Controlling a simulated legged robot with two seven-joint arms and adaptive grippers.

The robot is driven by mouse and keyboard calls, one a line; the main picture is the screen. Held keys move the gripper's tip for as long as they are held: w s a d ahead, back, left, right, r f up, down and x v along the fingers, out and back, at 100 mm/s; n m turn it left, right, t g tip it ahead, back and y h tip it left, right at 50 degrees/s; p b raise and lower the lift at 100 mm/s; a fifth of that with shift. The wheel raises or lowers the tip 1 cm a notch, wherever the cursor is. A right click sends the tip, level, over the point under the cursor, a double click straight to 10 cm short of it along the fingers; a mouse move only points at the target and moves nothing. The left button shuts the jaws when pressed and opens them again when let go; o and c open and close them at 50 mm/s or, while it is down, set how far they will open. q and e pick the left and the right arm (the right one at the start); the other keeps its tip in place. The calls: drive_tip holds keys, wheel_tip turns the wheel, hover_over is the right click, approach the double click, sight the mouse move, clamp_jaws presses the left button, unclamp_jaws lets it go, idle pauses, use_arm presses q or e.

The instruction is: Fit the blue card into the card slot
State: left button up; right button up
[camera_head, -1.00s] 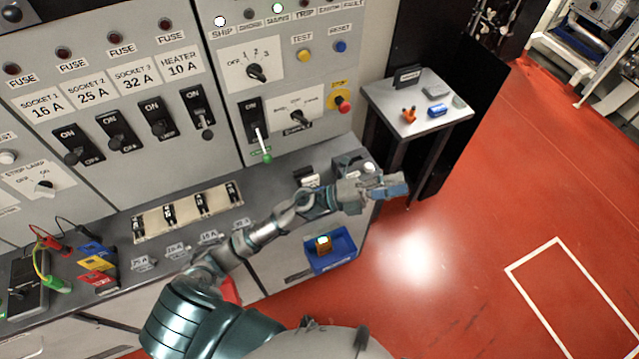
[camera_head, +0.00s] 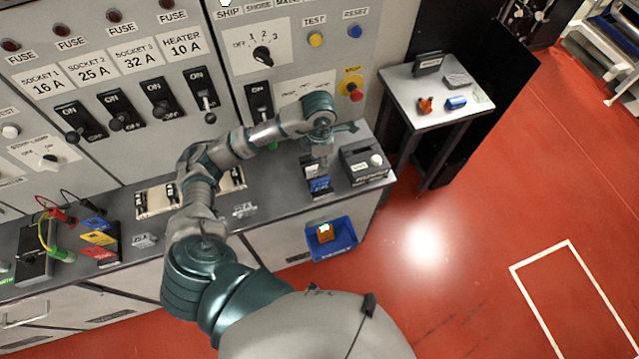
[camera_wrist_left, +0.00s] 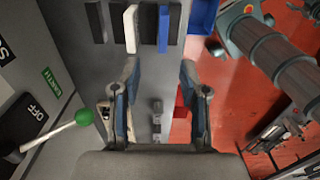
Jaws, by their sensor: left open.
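A blue card (camera_head: 320,184) stands upright in a small dark rack on the bench, towards its right end. In the left wrist view, the blue card (camera_wrist_left: 163,28) stands beside a white card (camera_wrist_left: 130,28) and dark upright pieces. My left gripper (camera_head: 321,158) is above the rack, pointing down. In the wrist view, its fingers (camera_wrist_left: 158,90) are apart, with nothing between them, and the blue card lies beyond their tips. I cannot make out the card slot. My right gripper is not in view.
The switch panel (camera_head: 130,70) rises behind the bench, with levers sticking out. A blue bin (camera_head: 332,250) with an orange item hangs at the bench front. A side table (camera_head: 432,90) stands to the right. Coloured pieces (camera_head: 98,238) and cables lie at the left.

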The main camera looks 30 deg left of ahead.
use_arm(q)
hover_over(321, 180)
wheel_tip(321, 180, down, 5)
drive_tip(key=shift+d+r+p, duration=0.15)
drive_tip(key=shift+r+p, duration=0.05)
drive_tip(key=shift+p, duration=0.1)
drive_tip(key=f, duration=0.2)
drive_tip(key=f+p, duration=0.1)
drive_tip(key=f, duration=0.3)
drive_tip(key=shift+a, duration=0.4)
drive_tip(key=shift+d, duration=0.4)
drive_tip(key=c, duration=0.7)
clamp_jaws()
